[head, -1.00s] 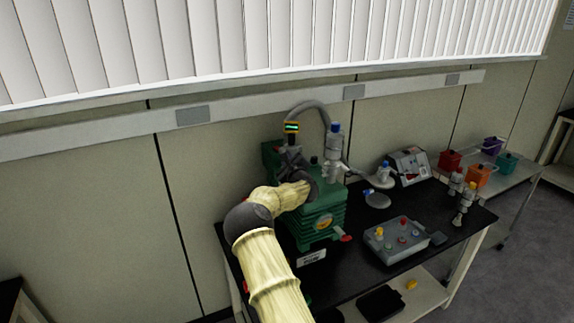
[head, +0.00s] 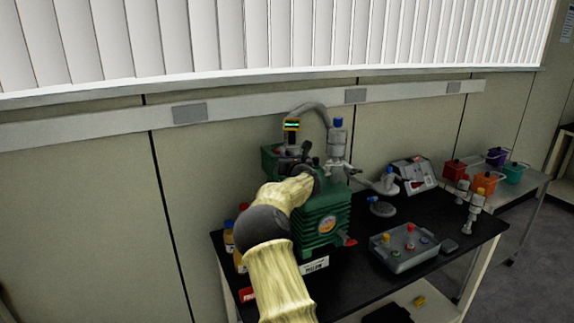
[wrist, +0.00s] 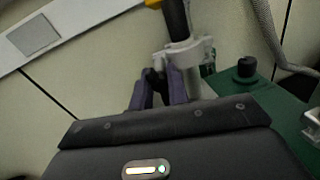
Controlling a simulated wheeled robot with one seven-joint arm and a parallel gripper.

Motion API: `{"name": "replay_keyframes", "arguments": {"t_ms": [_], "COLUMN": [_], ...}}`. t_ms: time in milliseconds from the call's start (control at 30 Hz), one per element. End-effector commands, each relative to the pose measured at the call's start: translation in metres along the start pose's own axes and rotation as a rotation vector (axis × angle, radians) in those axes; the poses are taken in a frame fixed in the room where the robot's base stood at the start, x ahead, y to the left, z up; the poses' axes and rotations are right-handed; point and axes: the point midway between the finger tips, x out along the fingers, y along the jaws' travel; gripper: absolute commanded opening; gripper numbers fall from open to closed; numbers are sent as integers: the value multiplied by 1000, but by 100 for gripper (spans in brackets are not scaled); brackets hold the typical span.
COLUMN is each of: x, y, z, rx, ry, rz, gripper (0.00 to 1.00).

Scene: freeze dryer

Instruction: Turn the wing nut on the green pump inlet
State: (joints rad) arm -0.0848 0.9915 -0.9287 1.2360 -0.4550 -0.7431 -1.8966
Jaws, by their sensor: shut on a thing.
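The green pump (head: 322,214) stands on the black bench top, partly hidden by my arm. Its inlet pipe carries a pale grey clamp (wrist: 186,52), below a dark gauge body with a yellow part. My gripper (wrist: 156,88) is at the clamp's left side, its two dark purple fingers shut on a small dark piece, the wing nut (wrist: 156,76), which is mostly hidden between them. In the head view my gripper (head: 292,154) is behind my forearm above the pump, and the wing nut cannot be made out there.
A grey hose (head: 312,107) arches from the inlet to a metal fitting with a blue cap (head: 338,123) close on the right. A black knob (wrist: 246,68) sits on the pump top. Bottles (head: 229,238) stand left of the pump.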

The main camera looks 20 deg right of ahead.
Motion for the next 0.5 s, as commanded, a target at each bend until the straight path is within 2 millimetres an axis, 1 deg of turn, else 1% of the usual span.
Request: {"name": "replay_keyframes", "arguments": {"t_ms": [33, 233, 500], "x": [0, 0, 0], "y": [0, 0, 0], "z": [6, 7, 7], "rx": [39, 164, 239], "ry": [-14, -13, -11], "rz": [4, 4, 3], "gripper": [0, 0, 0]}}
